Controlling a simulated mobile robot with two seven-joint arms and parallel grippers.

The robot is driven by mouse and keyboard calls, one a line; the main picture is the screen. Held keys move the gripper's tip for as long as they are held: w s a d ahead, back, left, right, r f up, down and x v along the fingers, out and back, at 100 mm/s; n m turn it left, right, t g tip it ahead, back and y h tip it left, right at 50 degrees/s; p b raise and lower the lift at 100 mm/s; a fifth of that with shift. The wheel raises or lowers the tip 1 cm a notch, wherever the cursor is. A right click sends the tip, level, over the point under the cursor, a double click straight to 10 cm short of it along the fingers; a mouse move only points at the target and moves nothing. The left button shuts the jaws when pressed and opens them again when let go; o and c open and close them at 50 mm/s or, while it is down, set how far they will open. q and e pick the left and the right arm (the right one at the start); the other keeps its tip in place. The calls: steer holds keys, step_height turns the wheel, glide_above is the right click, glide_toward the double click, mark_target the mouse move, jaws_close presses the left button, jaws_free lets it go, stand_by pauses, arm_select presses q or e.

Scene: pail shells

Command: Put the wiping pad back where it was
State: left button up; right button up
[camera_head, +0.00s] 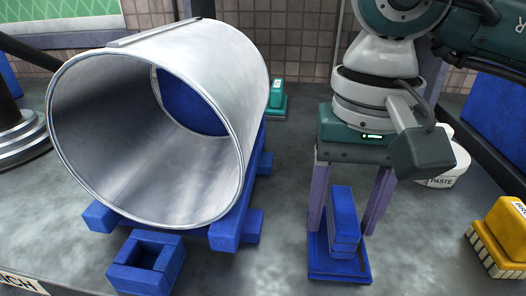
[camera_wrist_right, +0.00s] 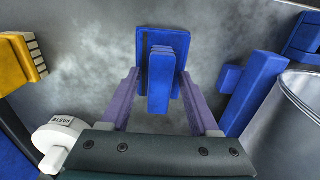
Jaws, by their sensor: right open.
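A blue upright block (camera_head: 343,218), which I take to be the wiping pad, stands on a flat blue plate (camera_head: 352,277) on the grey worktop. In the right wrist view the block (camera_wrist_right: 160,88) and the plate (camera_wrist_right: 182,42) also show. My right gripper (camera_head: 338,232) points down over the block. Its two purple fingers are open, one on each side of the block, with a gap visible in the right wrist view (camera_wrist_right: 160,100). The block's lower part meets the plate. My left gripper is not in view.
A large metal pail shell (camera_head: 215,60) lies on blue supports (camera_head: 225,232) at the left. A hollow blue box (camera_head: 125,278) is in front. A green block (camera_head: 277,92) stands behind, a yellow brush (camera_head: 508,222) at right, a white paste pot (camera_head: 458,160) behind my gripper.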

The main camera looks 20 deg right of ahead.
mark_target(345, 208)
step_height(345, 208, up, 12)
steer(key=shift+r+p, duration=0.15)
steer(key=shift+p, duration=0.2)
